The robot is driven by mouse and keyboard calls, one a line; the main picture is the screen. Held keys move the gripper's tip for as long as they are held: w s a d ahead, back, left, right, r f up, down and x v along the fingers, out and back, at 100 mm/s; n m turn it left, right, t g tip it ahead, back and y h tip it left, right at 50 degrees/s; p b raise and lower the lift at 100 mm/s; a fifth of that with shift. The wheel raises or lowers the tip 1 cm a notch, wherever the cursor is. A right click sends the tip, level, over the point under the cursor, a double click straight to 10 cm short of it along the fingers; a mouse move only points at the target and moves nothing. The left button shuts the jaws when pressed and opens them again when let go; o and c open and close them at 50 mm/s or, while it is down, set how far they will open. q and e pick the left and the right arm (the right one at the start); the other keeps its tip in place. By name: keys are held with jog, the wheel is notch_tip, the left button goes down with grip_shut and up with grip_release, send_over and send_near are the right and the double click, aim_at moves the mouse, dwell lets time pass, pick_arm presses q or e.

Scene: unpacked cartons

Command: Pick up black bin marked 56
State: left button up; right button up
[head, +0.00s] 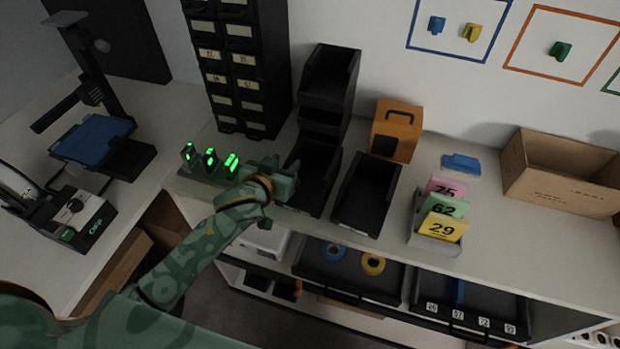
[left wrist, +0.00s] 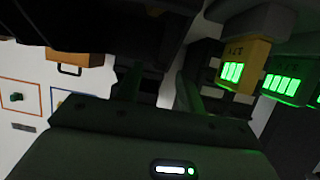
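A black open bin (head: 312,180) stands on the white counter, below a stack of black bins (head: 329,80). A second black open bin (head: 367,197) stands to its right. I cannot read the number 56 on any of them. My left gripper (head: 286,184) is at the left side of the nearer left bin; contact cannot be told. In the left wrist view its two fingers (left wrist: 158,90) stand apart, with a pale gap between them. A large dark shape fills the top of that view, too dark to identify surely. My right gripper is not in view.
Green-lit small devices (head: 210,160) stand just left of my gripper. A black drawer cabinet (head: 238,70) is behind. An orange box (head: 396,130), numbered cards (head: 443,208) and an open carton (head: 562,175) are to the right. Trays with rings (head: 350,272) sit on the shelf below.

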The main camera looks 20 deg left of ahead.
aim_at(289, 160)
pick_arm(q)
jog(key=b+x, duration=0.1)
jog(key=x, duration=0.3)
jog(key=shift+w+d+f, duration=0.1)
jog(key=shift+f, duration=0.15)
jog(key=shift+r, duration=0.1)
grip_shut()
